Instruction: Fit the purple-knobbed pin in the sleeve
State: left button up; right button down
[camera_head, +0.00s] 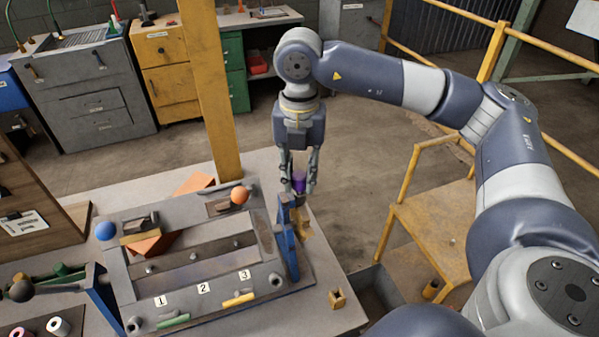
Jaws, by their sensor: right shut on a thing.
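My right gripper (299,187) points down at the right end of the metal fixture (122,279). Its fingers are shut on the purple knob (299,179) of the pin. The pin's lower part is hard to make out, close beside a blue upright bracket (289,243). A small brass-coloured block (304,228) lies just below and right of the gripper. I cannot tell which part is the sleeve, or whether the pin touches it. My left gripper is not in view.
An orange ball knob (240,196) and a blue ball knob (106,231) stand on the fixture. A small brown block (337,299) sits near the table's right edge. A yellow frame (430,215) stands right of the table, and a yellow post (211,90) behind it.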

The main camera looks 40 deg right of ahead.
jog(key=shift+f+b, duration=0.65)
jog(key=shift+f, duration=0.15)
jog(key=c, duration=1.2)
grip_release()
jog(key=shift+c, duration=0.2)
jog(key=shift+r, duration=0.1)
notch_tip(320, 180, up, 12)
